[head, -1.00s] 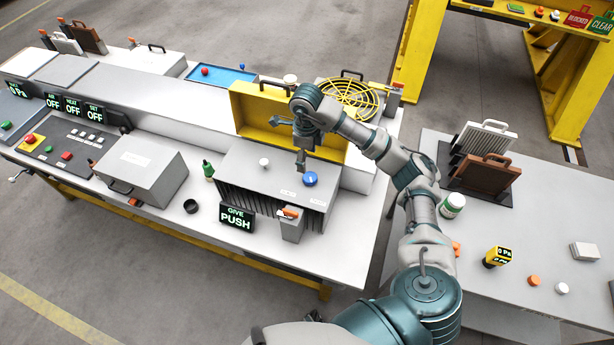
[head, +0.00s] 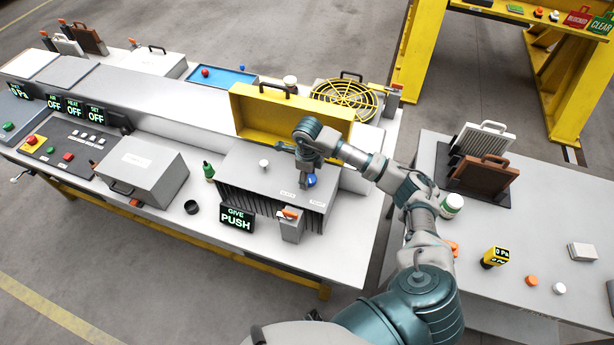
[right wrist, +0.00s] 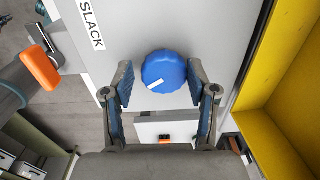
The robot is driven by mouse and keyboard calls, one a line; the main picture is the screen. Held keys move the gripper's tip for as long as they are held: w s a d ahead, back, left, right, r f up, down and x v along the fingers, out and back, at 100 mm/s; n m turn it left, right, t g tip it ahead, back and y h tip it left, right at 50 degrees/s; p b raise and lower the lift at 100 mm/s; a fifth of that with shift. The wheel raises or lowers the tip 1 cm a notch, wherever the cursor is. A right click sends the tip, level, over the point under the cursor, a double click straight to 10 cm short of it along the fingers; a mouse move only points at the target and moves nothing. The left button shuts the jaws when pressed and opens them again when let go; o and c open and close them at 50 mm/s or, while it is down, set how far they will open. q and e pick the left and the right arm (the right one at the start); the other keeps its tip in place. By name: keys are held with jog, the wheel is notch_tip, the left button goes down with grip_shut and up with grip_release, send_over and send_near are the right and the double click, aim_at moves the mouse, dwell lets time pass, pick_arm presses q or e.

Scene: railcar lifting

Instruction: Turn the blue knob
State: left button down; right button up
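The blue knob (head: 312,181) is on the top of a grey ribbed box (head: 245,178), partly hidden behind my right gripper (head: 304,168). In the right wrist view the round blue knob (right wrist: 163,72) with a white pointer mark lies between the open, blue-padded fingers of my right gripper (right wrist: 160,84). A gap shows on both sides, so the fingers do not grip it. The white pointer mark is toward the lower left of the knob. My left gripper is not in view.
A yellow open case (head: 265,115) stands right behind the box. A "GIVE PUSH" sign (head: 237,217) and a small grey unit with an orange lever (head: 291,222) stand in front. A label reading "SLACK" (right wrist: 92,25) is near the knob.

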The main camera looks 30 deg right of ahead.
jog(key=shift+f, duration=0.15)
jog(key=c, duration=0.4)
jog(key=shift+d+f, duration=0.1)
jog(key=shift+d, duration=0.2)
jog(key=shift+c, duration=0.6)
jog(key=shift+s+d, duration=0.15)
jog(key=shift+d, duration=0.05)
jog(key=shift+a, duration=0.1)
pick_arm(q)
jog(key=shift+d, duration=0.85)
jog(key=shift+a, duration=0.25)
pick_arm(e)
jog(key=shift+a, duration=0.1)
jog(key=shift+m, duration=0.3)
jog(key=shift+m, duration=2.8)
jog(key=shift+f, duration=0.1)
